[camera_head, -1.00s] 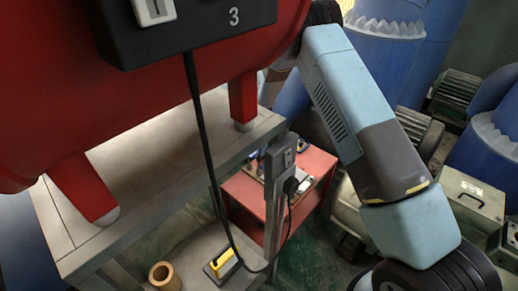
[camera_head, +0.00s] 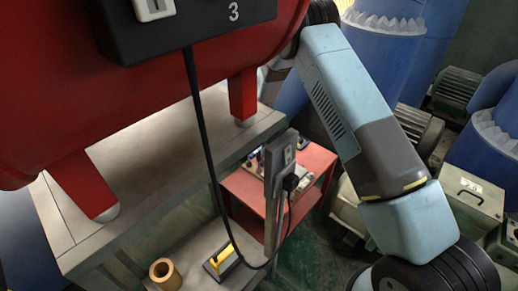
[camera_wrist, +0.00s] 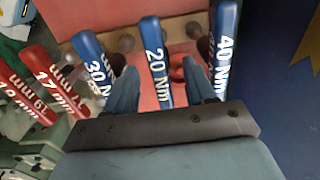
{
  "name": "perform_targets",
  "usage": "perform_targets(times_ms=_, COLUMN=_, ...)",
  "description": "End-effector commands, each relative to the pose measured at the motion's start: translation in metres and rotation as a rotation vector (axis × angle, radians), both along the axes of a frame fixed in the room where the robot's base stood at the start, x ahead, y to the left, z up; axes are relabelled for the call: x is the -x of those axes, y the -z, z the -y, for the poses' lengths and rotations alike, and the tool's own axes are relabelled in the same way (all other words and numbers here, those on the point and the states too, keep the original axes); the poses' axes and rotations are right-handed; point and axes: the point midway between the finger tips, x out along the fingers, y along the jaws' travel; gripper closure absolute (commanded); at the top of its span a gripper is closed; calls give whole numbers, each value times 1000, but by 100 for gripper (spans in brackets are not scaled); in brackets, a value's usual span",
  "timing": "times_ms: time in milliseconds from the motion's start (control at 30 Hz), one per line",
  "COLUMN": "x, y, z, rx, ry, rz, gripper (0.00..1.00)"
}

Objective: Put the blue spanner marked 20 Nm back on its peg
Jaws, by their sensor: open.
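The blue spanner marked 20 Nm (camera_wrist: 156,62) shows in the wrist view, its handle between the two fingers of my gripper (camera_wrist: 162,85). The fingers are open, with a gap on each side of the handle. The spanner's lower part is hidden behind the gripper body. I cannot tell whether the spanner sits on a peg. My gripper is not visible in the head view.
Blue spanners marked 30 Nm (camera_wrist: 90,58) and 40 Nm (camera_wrist: 225,50) stand close on either side. Red spanners (camera_wrist: 45,72) are at the left. In the head view, a red cart (camera_head: 245,190) carries small items beside a post (camera_head: 275,190) with a black cable.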

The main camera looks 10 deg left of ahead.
Motion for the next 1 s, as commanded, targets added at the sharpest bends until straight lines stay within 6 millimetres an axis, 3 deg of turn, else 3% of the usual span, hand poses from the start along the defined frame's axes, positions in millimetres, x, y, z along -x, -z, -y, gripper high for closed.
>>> perform_targets(times_ms=233, x=0, y=-9, z=0, rx=0, ry=0, rz=0, gripper=46)
perform_targets(times_ms=600, x=-1, y=-62, z=1, rx=0, ry=1, rz=1, gripper=46)
perform_targets(times_ms=1000, x=-2, y=-83, z=5, rx=-4, ry=-4, rz=4, gripper=46)
